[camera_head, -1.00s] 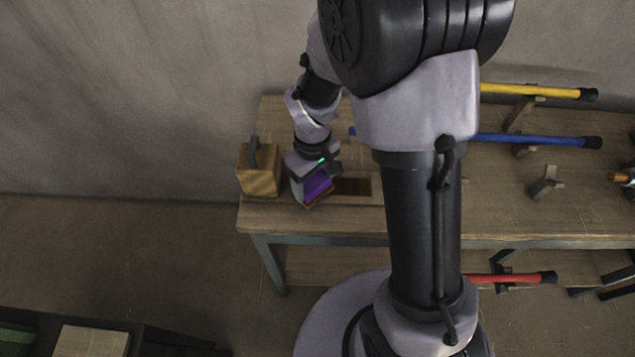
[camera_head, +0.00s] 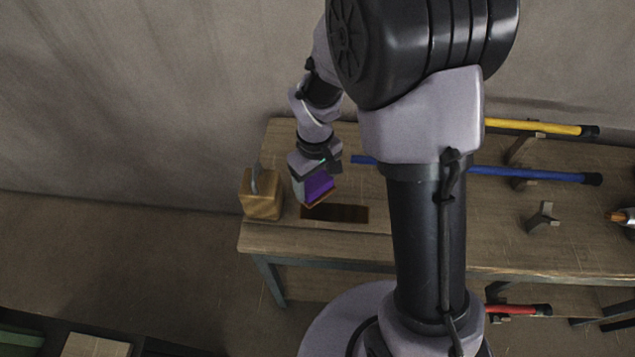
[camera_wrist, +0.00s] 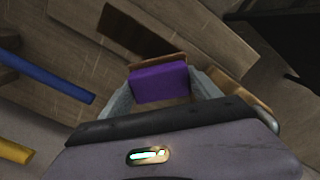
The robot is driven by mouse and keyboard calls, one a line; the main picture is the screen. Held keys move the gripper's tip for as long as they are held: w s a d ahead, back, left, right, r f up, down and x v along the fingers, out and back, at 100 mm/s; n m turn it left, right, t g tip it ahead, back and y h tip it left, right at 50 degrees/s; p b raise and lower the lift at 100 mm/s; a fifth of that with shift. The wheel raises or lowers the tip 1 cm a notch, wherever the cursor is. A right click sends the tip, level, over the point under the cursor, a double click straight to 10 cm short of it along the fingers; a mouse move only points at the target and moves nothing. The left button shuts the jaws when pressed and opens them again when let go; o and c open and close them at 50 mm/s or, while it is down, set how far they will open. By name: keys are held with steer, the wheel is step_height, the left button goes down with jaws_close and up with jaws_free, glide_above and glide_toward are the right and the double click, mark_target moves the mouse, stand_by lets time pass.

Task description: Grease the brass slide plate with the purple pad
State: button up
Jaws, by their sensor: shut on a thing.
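The purple pad (camera_head: 319,187) is held between the jaws of my gripper (camera_head: 309,190), over the left part of the table. Its lower edge is orange-brown. In the wrist view the purple pad (camera_wrist: 160,83) sits between the fingers, with a brown board edge beyond it. A dark brown rectangle (camera_head: 345,214), which looks like the slide plate, lies flat on the table just below the pad in the picture. It shows as a dark strip (camera_wrist: 130,32) past the pad in the wrist view. The pad looks raised off the table; I cannot tell the gap.
A brass-coloured block with a grey handle (camera_head: 262,200) stands left of the pad. Blue (camera_head: 530,174) and yellow (camera_head: 540,127) rods rest on wooden supports at right. A red rod (camera_head: 525,309) is lower down. Bare tabletop (camera_head: 310,237) lies in front.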

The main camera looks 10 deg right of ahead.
steer(key=shift+r+p, duration=0.7)
steer(key=shift+r, duration=0.45)
steer(key=shift+f, duration=0.1)
